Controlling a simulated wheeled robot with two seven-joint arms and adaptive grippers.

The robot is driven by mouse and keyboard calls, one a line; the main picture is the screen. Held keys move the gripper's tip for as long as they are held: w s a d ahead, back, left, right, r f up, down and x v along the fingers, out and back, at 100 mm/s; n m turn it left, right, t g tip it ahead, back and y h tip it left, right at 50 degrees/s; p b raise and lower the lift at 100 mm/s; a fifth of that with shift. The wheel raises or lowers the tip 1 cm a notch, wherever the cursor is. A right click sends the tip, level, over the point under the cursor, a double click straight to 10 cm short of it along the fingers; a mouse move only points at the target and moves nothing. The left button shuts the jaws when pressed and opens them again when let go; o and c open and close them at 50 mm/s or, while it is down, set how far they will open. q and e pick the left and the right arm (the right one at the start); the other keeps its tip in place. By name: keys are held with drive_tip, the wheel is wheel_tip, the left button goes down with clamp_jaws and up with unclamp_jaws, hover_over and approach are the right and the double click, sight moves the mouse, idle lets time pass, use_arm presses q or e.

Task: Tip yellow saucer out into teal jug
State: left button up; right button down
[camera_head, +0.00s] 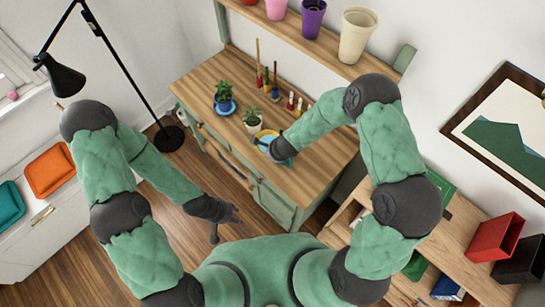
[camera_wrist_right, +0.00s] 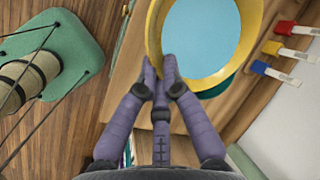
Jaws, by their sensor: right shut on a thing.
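The yellow saucer (camera_head: 258,134) is over the wooden dresser top, with a flat light-blue area inside its rim. It fills the top of the right wrist view (camera_wrist_right: 248,42). My right gripper (camera_wrist_right: 170,68) is shut on the saucer's near rim. In the head view my right forearm partly covers the saucer. A dark teal edge (camera_wrist_right: 224,88) shows beyond and below the saucer in the wrist view; it may be the teal jug, which is mostly hidden. My left gripper (camera_head: 227,222) is open and empty, in front of the dresser above the floor.
On the dresser (camera_head: 205,75) stand a plant on a blue saucer (camera_head: 225,100), a potted plant (camera_head: 252,121) close to the yellow saucer, and several upright tools and small bottles. A shelf with pots (camera_head: 355,35) is above. A black floor lamp (camera_head: 120,65) stands left.

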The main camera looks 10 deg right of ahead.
drive_tip(key=r+y+b, duration=0.1)
drive_tip(key=b, duration=0.3)
drive_tip(key=shift+d+y, duration=0.1)
drive_tip(key=shift+y, duration=0.2)
drive_tip(key=shift+d+r+m+y+b, duration=0.2)
drive_tip(key=shift+y+b, duration=0.3)
drive_tip(key=shift+b, duration=1)
drive_tip(key=shift+d+r+m+y+b, duration=0.15)
drive_tip(key=shift+y+b, duration=0.35)
drive_tip(key=shift+b, duration=1)
idle(4.3)
